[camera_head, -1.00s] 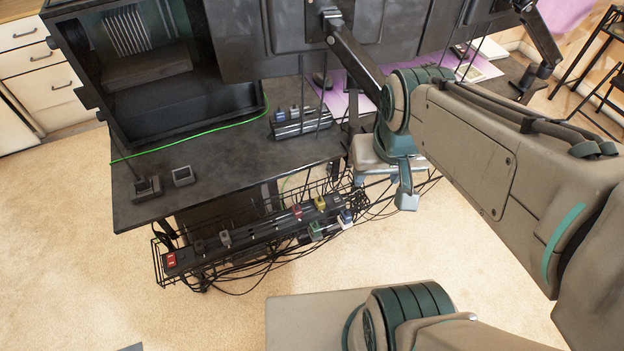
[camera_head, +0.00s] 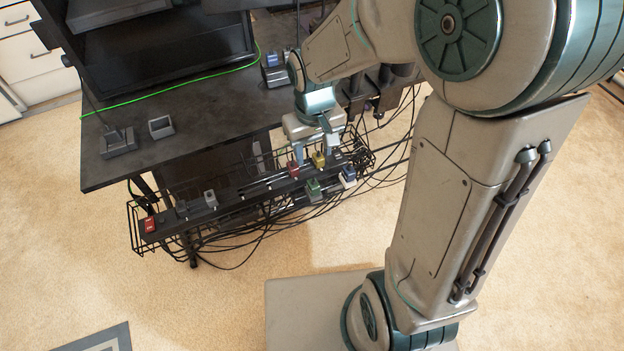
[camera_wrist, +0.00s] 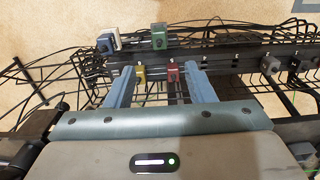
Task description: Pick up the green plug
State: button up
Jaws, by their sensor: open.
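The green plug (camera_head: 313,190) sits at the front side of the black power strip (camera_head: 240,197) in the wire basket under the desk. In the wrist view the green plug (camera_wrist: 159,38) lies beyond the strip, above the gap between my fingers. My gripper (camera_head: 311,150) is open, above and behind the strip. In the wrist view my gripper's fingers (camera_wrist: 158,70) reach to the strip's near edge, with a yellow plug (camera_wrist: 141,75) and a red plug (camera_wrist: 173,72) between them. The fingers appear apart from the green plug.
A blue-and-white plug (camera_wrist: 108,42) is left of the green plug in the wrist view. Black cables hang around the wire basket (camera_head: 140,225). The desk edge (camera_head: 200,165) stands above the basket. The carpet in front is clear.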

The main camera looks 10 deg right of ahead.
jog(key=b, duration=0.2)
send_near(313, 183)
jog(key=f, duration=0.5)
jog(key=shift+s, duration=0.2)
jog(key=shift+w+f+b, duration=0.2)
jog(key=shift+f+b, duration=0.55)
jog(key=shift+f, duration=1.95)
grip_shut()
